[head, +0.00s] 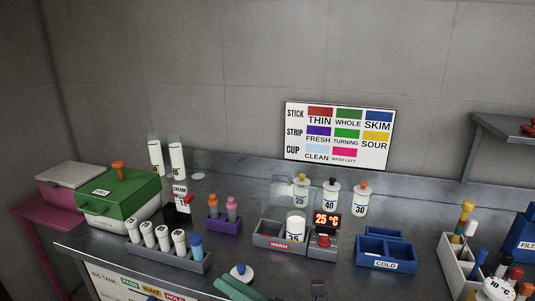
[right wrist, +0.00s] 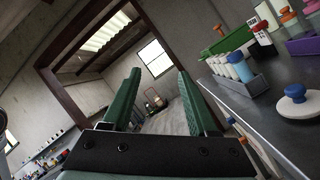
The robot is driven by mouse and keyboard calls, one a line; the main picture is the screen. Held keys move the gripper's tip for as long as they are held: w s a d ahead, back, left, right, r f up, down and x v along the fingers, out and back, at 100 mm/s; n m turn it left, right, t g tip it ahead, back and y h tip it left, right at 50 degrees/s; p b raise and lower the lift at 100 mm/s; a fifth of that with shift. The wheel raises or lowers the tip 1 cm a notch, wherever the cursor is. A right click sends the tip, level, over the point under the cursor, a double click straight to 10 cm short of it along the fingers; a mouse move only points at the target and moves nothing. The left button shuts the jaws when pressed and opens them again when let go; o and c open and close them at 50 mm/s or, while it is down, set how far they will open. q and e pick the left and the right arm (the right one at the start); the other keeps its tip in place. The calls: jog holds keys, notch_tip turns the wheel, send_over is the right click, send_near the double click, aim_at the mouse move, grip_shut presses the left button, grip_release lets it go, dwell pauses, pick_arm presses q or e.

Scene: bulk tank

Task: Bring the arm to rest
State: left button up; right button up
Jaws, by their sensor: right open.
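My right gripper (head: 238,288) shows at the bottom edge of the head view as green fingers near the front of the metal counter (head: 350,285). In the right wrist view its two green fingers (right wrist: 160,95) stand apart with nothing between them. The wrist camera looks past the counter's edge towards the floor and a window. A white lid with a blue knob (head: 241,272) lies on the counter just beyond the gripper in the head view; it also shows at the right of the right wrist view (right wrist: 297,107). My left gripper is not in view.
A rack of white-capped tubes (head: 165,255), a green box (head: 118,195), a purple holder (head: 224,226), a grey tray marked warm (head: 268,238) and a blue cold tray (head: 387,252) stand on the counter. A white rack (head: 455,265) is at right. Open floor (right wrist: 165,122) lies beyond the fingers.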

jog(key=s+d+f+m+t+h+p, duration=0.15)
jog(key=d+f+m+t+h, duration=0.85)
jog(key=m, duration=1.4)
jog(key=s+d+f+m+g+h, duration=0.4)
jog(key=s+d+f+m, duration=0.2)
jog(key=s+f+m, duration=0.1)
jog(key=s+d+f+m+g+h+p, duration=0.1)
jog(key=s+d+f+m+g+h, duration=0.3)
jog(key=s+d+f+m, duration=0.3)
notch_tip(320, 180, down, 4)
jog(key=shift+s+m+g, duration=0.3)
jog(key=shift+s+g, duration=0.3)
jog(key=shift+s, duration=0.55)
jog(key=shift+d, duration=0.1)
